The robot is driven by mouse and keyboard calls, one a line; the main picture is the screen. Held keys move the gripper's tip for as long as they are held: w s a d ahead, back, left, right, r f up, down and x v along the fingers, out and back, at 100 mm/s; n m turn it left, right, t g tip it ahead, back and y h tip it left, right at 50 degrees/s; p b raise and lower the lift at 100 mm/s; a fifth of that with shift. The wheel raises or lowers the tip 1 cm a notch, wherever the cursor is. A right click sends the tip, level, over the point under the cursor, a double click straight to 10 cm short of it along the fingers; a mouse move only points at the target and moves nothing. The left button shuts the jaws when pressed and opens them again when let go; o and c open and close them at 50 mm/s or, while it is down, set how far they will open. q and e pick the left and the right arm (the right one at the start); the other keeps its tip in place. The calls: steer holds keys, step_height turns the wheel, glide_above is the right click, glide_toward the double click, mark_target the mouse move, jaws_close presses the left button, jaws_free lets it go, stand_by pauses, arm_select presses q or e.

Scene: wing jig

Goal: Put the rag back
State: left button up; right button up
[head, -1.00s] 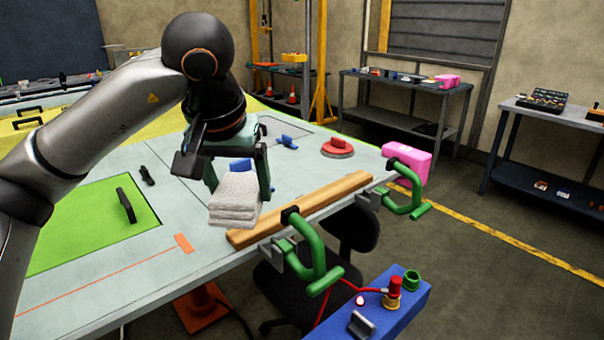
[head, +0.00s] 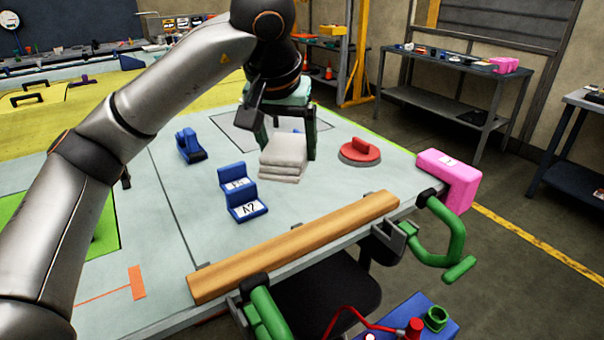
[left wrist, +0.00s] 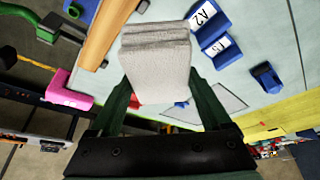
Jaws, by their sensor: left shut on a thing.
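The rag (head: 284,155) is a folded, pale grey-white stack of cloth. My left gripper (head: 286,140) is shut on it, with one green finger at each side. In the left wrist view the rag (left wrist: 158,65) sits between the two fingers (left wrist: 163,92) and sticks out past their tips. The rag is over the pale table top, between the blue blocks and the red-topped disc. I cannot tell whether it touches the table. A dark-outlined grey rectangle (head: 232,126) on the table lies partly behind the gripper. My right gripper is not in view.
Blue blocks (head: 240,190), one labelled A2, and another blue piece (head: 189,146) stand left of the rag. The red-topped disc (head: 361,152) is to its right. A wooden bar (head: 300,243), green clamps (head: 452,232) and a pink block (head: 447,178) line the near edge.

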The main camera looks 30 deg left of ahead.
arm_select(q)
steer(key=w+a+f, duration=0.1)
steer(key=w+f, duration=0.1)
steer(key=w, duration=0.1)
steer(key=w+a+f, duration=0.1)
steer(key=w+f, duration=0.2)
steer(key=w+a+f, duration=0.1)
steer(key=w+f, duration=0.1)
steer(key=w, duration=0.1)
steer(key=shift+w+f+p, duration=0.2)
steer(key=shift+f+p, duration=0.05)
steer(key=shift+p, duration=0.05)
steer(key=shift+w+f, duration=0.2)
steer(key=shift+f, duration=0.05)
steer(key=shift+w+a+f, duration=0.1)
steer(key=shift+w+f, duration=0.1)
steer(key=shift+f, duration=1.6)
steer(key=shift+f, duration=0.15)
steer(key=o, duration=1)
